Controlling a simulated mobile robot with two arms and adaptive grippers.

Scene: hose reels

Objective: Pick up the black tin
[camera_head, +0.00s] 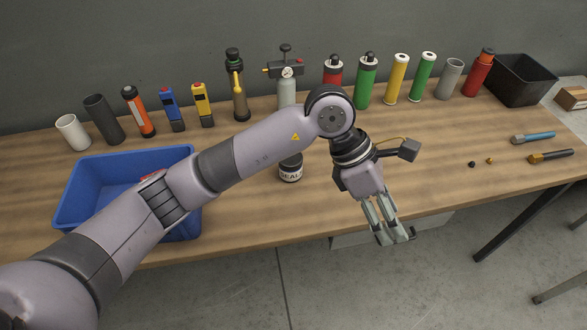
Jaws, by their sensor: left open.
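A small black tin (290,174) with a white label, its letters reading like "SEAL", stands upright near the middle of the wooden table. My right gripper is not in view.
A blue bin (82,190) stands at the left, partly behind my arm. Several cylinders, sprayers and a gauge pump (287,92) line the back. A black bin (520,82), blue-handled tool (533,138) and small fittings (472,164) lie right.

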